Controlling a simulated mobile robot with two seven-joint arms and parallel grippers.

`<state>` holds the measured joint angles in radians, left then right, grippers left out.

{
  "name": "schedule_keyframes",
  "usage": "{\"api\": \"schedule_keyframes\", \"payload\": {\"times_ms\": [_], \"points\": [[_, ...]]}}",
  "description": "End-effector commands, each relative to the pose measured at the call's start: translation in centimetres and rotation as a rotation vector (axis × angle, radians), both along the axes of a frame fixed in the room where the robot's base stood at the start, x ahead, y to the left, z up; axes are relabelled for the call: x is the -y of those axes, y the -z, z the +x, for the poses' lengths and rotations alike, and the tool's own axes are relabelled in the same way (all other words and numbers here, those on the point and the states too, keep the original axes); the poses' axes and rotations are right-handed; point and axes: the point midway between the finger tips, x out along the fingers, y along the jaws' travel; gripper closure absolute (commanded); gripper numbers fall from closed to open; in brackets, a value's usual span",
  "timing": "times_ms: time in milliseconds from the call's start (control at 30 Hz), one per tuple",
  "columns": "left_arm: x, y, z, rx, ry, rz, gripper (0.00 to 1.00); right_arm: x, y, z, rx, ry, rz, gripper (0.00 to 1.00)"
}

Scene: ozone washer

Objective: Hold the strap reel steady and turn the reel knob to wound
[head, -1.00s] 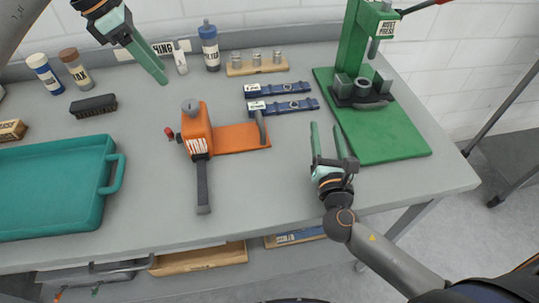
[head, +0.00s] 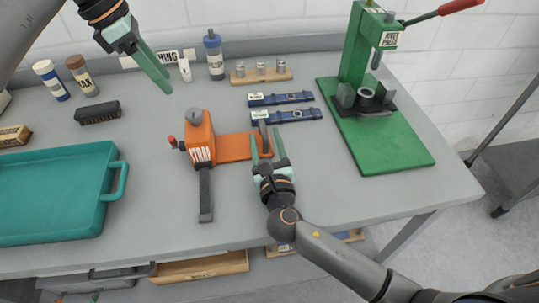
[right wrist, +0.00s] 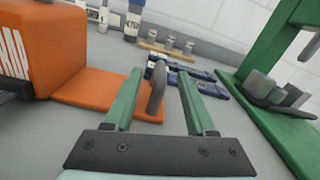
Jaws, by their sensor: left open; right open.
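The orange strap reel (head: 200,143) stands mid-table, with a grey knob (head: 193,117) on top, a small red-tipped part (head: 172,142) at its left side and a dark strap (head: 205,195) hanging toward the front. Its flat base extends right to an upright grey post (head: 263,132). My right gripper (head: 265,146) is open and empty at that end. In the right wrist view the post (right wrist: 156,90) stands between its fingers, touching neither visibly. My left gripper (head: 168,88) is open and empty above the back of the table, up and left of the reel.
A teal tray (head: 112,150) lies at left, with a black brush (head: 97,112) behind it. Two blue straps (head: 281,98) lie behind the post. A green rivet press (head: 400,150) stands at right. Bottles and a wooden rack (head: 262,76) line the back. The front right table is clear.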

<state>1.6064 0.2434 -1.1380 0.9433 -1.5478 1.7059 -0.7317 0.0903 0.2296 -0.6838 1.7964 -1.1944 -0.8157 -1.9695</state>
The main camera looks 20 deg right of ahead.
Motion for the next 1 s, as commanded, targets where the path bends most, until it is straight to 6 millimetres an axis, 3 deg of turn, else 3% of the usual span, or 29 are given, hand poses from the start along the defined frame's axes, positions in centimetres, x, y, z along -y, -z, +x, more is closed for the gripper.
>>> {"api": "schedule_keyframes", "payload": {"times_ms": [100,300,700,1000], "points": [[0.0,0.0,0.0,0.000,0.000,0.000,0.50,0.2,-0.1,2.2,0.001,0.002,0.000,0.44],[0.0,0.0,0.0,0.000,0.000,0.000,0.50,0.4,0.0,4.3,0.000,0.000,0.000,0.44],[0.0,0.0,0.0,0.000,0.000,0.000,0.50,0.4,0.0,4.9,-0.001,0.000,0.001,0.44],[0.0,0.0,0.0,0.000,0.000,0.000,0.50,0.5,0.0,4.9,-0.001,0.000,0.001,0.78]]}}
